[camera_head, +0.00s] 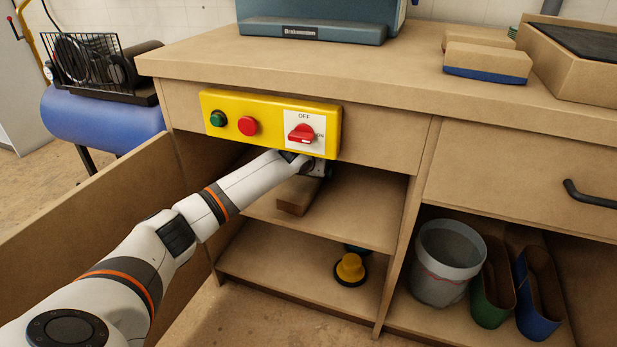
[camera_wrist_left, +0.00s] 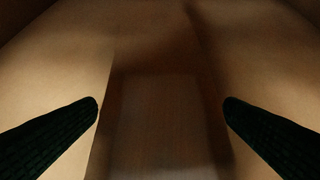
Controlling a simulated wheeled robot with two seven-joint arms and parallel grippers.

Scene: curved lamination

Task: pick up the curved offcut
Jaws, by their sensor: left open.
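A brown wooden piece, likely the curved offcut (camera_head: 297,195), lies on the upper shelf of the open cabinet in the head view. Only its near end shows, and its curve cannot be made out. My left gripper (camera_head: 318,170) reaches into this compartment, just below the yellow switch panel, and is partly hidden. In the left wrist view the two dark fingers (camera_wrist_left: 160,106) are spread wide and empty. A darker wooden surface, likely the offcut (camera_wrist_left: 157,125), shows between and beyond them, apart from both fingertips. My right gripper is not in view.
The yellow switch panel (camera_head: 270,124) sits just above my forearm. The open cabinet door (camera_head: 90,235) stands at the left. A yellow and black round object (camera_head: 350,268) is on the lower shelf. A grey bucket (camera_head: 445,262) stands in the compartment to the right.

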